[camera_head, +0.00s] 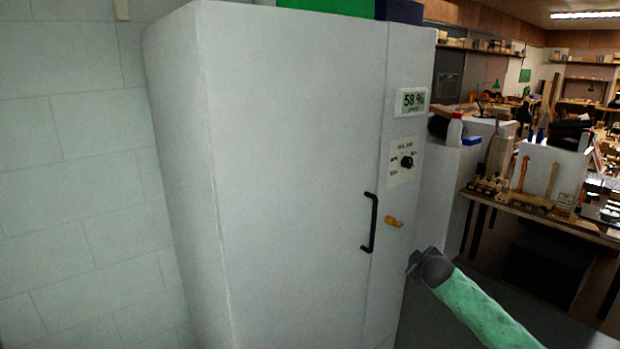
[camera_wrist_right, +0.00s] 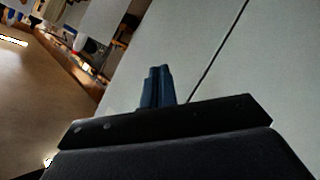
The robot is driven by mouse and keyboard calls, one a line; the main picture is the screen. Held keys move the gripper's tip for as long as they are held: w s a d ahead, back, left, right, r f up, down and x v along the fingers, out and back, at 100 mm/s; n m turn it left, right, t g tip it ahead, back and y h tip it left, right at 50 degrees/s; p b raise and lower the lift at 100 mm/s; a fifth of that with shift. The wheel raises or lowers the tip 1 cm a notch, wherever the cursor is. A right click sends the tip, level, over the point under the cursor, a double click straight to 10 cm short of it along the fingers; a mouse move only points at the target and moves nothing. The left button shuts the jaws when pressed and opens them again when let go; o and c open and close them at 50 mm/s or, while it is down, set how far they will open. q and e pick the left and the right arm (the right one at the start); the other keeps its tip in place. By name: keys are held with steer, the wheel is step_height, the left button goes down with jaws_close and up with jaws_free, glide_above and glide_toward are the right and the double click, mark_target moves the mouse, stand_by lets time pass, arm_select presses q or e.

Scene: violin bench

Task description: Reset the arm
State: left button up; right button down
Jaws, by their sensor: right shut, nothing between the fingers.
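My right gripper (camera_head: 412,266) comes in from the lower right at the end of my green-sleeved arm. It is in front of the white cabinet's right side, below and to the right of the door handle. In the right wrist view the two dark fingers (camera_wrist_right: 157,86) are together with nothing between them, and the pale cabinet surface (camera_wrist_right: 210,60) lies behind them. I cannot tell how far the fingertips are from the cabinet. My left gripper is not in view.
The tall white cabinet (camera_head: 290,180) is closed. It has a black handle (camera_head: 371,222), an orange latch (camera_head: 394,221), a dial (camera_head: 406,162) and a display (camera_head: 413,100) reading 58 %. A workbench (camera_head: 540,217) with violin parts stands to the right. A tiled wall (camera_head: 70,180) is on the left.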

steer(key=s+a+f+m+g, duration=0.1)
steer(key=s+a+f+g, duration=0.15)
steer(key=s+f, duration=0.75)
steer(key=s+a+f+m+g, duration=0.1)
steer(key=s+a+f+m, duration=0.15)
steer(key=s+f, duration=0.75)
steer(key=s+a+f+m+g, duration=0.1)
steer(key=s+a+f+g, duration=0.2)
steer(key=f, duration=1.3)
steer(key=s+a+f+g, duration=0.1)
steer(key=s+a+f, duration=0.1)
steer(key=s+f, duration=0.5)
steer(key=s+a+f+m+g+y, duration=0.1)
steer(key=s+f, duration=0.6)
steer(key=s, duration=1.3)
steer(key=s+a+f+g, duration=0.3)
steer(key=s+a+f, duration=0.2)
steer(key=s, duration=0.8)
steer(key=shift+s+a+f+m+y, duration=0.25)
steer(key=shift+f+m+y, duration=0.15)
steer(key=shift+f, duration=0.5)
